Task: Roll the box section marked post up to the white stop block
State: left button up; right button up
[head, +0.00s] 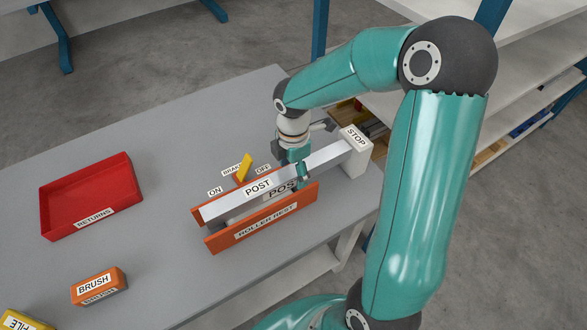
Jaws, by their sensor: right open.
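The silver box section marked POST (325,158) lies lengthwise on the orange roller rest (262,229). It slopes up to the right in the picture. Its far end is at the white stop block marked STOP (355,158); I cannot tell whether they touch or a small gap is left. My right gripper (301,176) is open, pointing down at the box section right of its middle, with its fingers around the bar's sides. The far finger is partly hidden. My left gripper is not in view.
A yellow brake lever (244,167) stands behind the rest between ON and OFF labels, leaning toward OFF. A red RETURNS tray (91,196), an orange BRUSH block (99,286) and a yellow FILE block (22,322) are on the left. The grey bench between is clear.

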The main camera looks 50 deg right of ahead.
aim_at(293, 170)
jog(key=shift+f, duration=0.25)
grip_shut()
grip_release()
jog(key=shift+r, duration=0.1)
notch_tip(293, 170, up, 12)
jog(key=shift+f, duration=0.1)
dwell(0.6)
